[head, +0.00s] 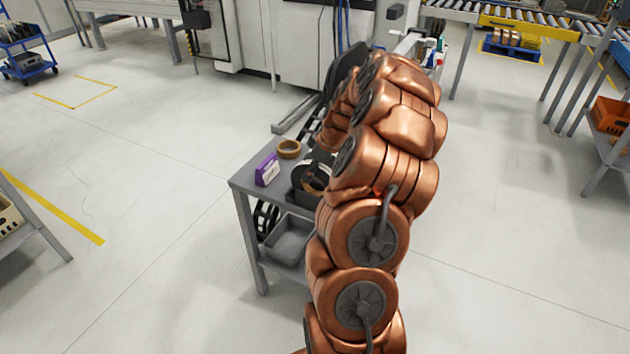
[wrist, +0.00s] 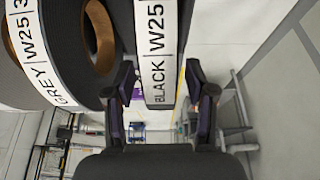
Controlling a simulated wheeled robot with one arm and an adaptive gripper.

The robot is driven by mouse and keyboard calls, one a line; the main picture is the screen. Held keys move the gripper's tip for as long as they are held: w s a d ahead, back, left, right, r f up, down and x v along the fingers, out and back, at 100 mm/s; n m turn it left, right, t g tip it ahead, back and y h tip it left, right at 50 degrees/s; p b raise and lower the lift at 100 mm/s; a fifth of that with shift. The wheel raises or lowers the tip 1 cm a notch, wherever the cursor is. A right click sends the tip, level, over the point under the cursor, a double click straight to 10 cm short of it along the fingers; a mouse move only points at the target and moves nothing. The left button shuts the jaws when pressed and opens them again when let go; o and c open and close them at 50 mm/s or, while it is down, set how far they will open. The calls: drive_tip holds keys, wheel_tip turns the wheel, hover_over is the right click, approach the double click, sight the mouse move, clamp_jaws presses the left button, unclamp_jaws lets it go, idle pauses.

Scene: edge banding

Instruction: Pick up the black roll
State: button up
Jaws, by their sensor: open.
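The black roll (wrist: 180,40), with a white label reading BLACK W25, stands edge-on at the top middle of the wrist view. My gripper (wrist: 163,95) is open, with one dark finger on each side of the roll's near edge. A gap shows to the right of the roll; on the left the finger is close to it, and I cannot tell whether they touch. In the head view my copper arm hides the gripper and the black roll cannot be made out.
A roll labelled GREY W25 (wrist: 62,50) stands just left of the black roll. In the head view, a grey cart (head: 243,185) carries a purple box (head: 267,169), a brown tape ring (head: 289,148) and a dark roll (head: 314,178) partly behind my arm. Open floor lies left of it.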

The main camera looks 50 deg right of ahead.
drive_tip(key=shift+w+f, duration=0.15)
drive_tip(key=shift+f, duration=0.2)
drive_tip(key=shift+c, duration=0.2)
clamp_jaws()
